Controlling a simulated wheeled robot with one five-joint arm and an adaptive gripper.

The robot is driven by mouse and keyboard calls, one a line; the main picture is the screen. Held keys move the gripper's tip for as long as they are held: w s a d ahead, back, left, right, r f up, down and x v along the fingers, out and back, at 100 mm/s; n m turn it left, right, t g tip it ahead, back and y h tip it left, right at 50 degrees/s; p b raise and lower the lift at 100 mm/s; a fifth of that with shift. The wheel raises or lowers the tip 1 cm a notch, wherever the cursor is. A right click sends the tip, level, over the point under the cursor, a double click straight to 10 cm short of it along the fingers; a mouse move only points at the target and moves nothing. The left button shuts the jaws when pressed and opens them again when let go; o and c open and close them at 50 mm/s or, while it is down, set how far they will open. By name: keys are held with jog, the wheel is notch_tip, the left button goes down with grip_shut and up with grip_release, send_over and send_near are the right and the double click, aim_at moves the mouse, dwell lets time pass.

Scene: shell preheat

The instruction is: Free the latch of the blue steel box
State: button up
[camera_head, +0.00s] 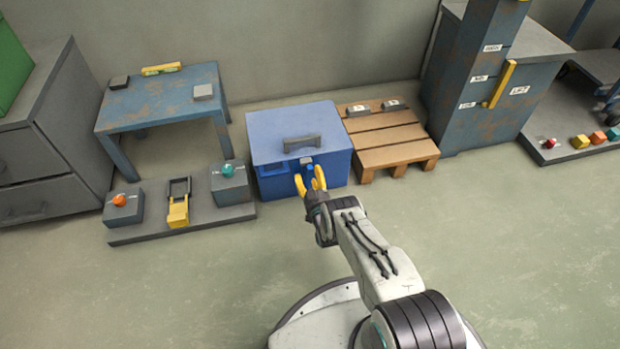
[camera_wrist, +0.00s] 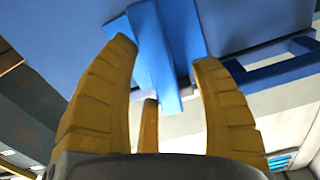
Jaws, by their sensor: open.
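The blue steel box (camera_head: 270,130) stands on the floor against the back wall, its lid down with a dark grey handle (camera_head: 301,143) on top. A bright blue latch (camera_head: 309,167) is on its front face. My gripper (camera_head: 311,181) is at the front of the box, in front of the latch. In the wrist view, the yellow fingers of my gripper (camera_wrist: 165,75) are spread, with the blue latch (camera_wrist: 158,65) showing between and beyond them. I cannot tell whether a finger touches the latch. Nothing is held.
A wooden pallet (camera_head: 388,141) is close on the box's right. A low grey platform (camera_head: 152,232) with an orange-knobbed block, a yellow clamp-like piece and a teal-knobbed block is on its left. A worn blue table (camera_head: 150,104) stands behind the platform. The front floor is clear.

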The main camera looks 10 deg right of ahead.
jog(key=shift+s, duration=0.1)
jog(key=s, duration=0.7)
jog(key=shift+s, duration=0.15)
dwell(0.5)
